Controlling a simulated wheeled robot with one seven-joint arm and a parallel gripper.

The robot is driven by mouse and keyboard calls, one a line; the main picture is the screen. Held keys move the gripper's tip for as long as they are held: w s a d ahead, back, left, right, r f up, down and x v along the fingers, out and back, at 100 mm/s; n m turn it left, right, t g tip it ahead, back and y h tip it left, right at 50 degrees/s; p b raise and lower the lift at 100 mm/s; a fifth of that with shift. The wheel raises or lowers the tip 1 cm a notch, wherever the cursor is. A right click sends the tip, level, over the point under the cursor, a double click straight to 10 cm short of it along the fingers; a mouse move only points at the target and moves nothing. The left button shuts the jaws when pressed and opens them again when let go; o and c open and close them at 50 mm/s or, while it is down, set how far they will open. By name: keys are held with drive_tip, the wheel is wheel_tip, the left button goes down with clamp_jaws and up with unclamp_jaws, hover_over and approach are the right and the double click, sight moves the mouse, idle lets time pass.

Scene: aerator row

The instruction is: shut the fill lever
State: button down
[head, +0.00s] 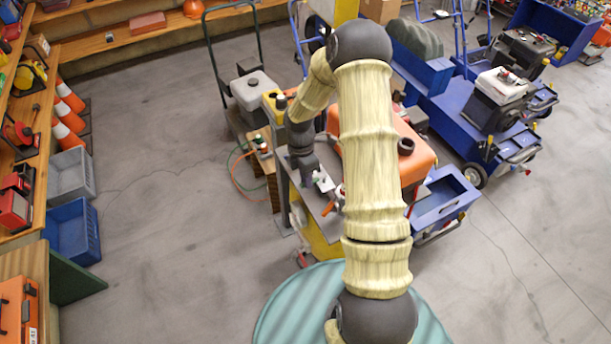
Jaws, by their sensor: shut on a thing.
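My gripper (314,178) reaches down over the grey top plate (312,200) of a yellow-sided machine. It is shut on a small part with a green end, on a pale block (326,184); this looks like a lever, but the dark fingers hide most of it. An orange lever (333,203) sits just to the lower right, apart from the fingers. I cannot tell from any label which one is the fill lever, nor how far it is turned. My arm covers part of the machine.
An orange tank (410,150) stands close on the right of my arm. Green and orange hoses (236,170) hang at a wooden stand (268,160) on the left. The floor between is clear.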

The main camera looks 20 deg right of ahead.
drive_tip(key=shift+w+r, duration=0.1)
drive_tip(key=shift+r, duration=0.05)
drive_tip(key=c, duration=1.4)
unclamp_jaws()
drive_tip(key=w+r+b, duration=0.2)
drive_tip(key=w+r, duration=0.1)
drive_tip(key=r, duration=1.4)
drive_tip(key=shift+a+b, duration=0.2)
drive_tip(key=shift+b, duration=0.15)
drive_tip(key=shift+w, duration=0.1)
